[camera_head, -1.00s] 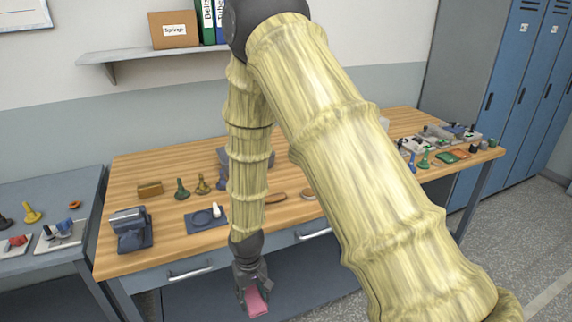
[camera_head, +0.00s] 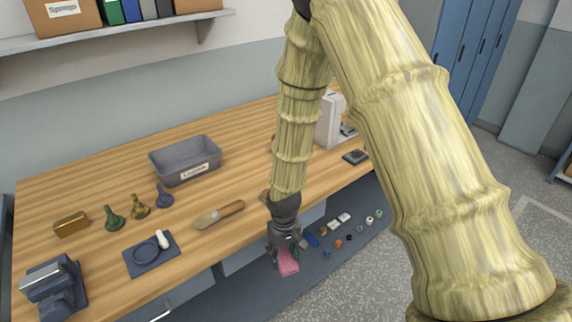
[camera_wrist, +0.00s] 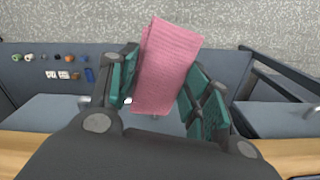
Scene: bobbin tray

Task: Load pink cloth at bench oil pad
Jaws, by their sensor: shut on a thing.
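The pink cloth (camera_head: 288,263) is folded and held in my gripper (camera_head: 284,246), in front of the wooden bench's front edge and below its top. In the wrist view the cloth (camera_wrist: 167,66) sits between the two green-padded fingers, which are shut on it. On the bench top, a dark blue square pad (camera_head: 135,262) carries a round ring and a small white piece. A small dark flat square (camera_head: 356,157) lies near the right front edge. I cannot tell which of these is the oil pad.
The wooden bench (camera_head: 110,170) holds a grey labelled bin (camera_head: 185,160), a brush (camera_head: 218,214), several small bobbin-like pieces (camera_head: 140,207), a brass block (camera_head: 72,224) and a dark blue device (camera_head: 54,288). A lower shelf (camera_head: 255,290) carries several small items. Grey floor is clear at right.

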